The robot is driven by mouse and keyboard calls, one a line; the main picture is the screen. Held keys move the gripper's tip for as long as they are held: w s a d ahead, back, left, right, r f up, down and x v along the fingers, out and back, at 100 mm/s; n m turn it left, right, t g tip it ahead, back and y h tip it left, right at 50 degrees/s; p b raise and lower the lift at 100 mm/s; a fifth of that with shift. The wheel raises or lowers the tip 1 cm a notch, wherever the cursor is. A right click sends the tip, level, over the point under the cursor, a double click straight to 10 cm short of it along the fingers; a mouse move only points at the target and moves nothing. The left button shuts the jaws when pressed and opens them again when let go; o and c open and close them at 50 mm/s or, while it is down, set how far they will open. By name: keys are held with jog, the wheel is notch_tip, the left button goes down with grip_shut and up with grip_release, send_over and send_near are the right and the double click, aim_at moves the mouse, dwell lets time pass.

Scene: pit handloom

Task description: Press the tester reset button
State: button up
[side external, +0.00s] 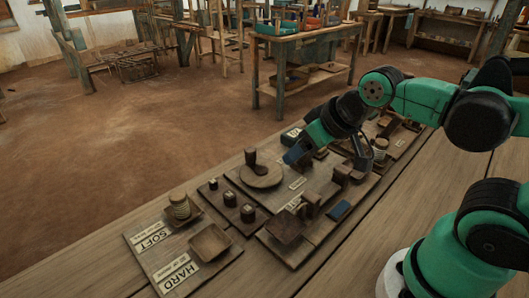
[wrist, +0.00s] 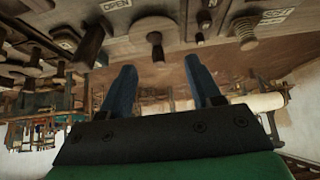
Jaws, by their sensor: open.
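I cannot tell which part is the tester reset button. Small dark knobs with pale tops (side external: 230,197) stand on a wooden panel on the bench. My gripper (side external: 296,154) is above the boards, to the right of a round wooden disc with an upright handle (side external: 261,173). In the wrist view my gripper (wrist: 160,68) has its two blue fingers apart, with nothing between them.
The workbench (side external: 345,250) carries several boards. Wooden blocks (side external: 310,205) stand near my gripper. A table (side external: 310,37) is behind, across open floor (side external: 130,125).

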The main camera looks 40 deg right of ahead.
grip_shut()
dwell(1.5)
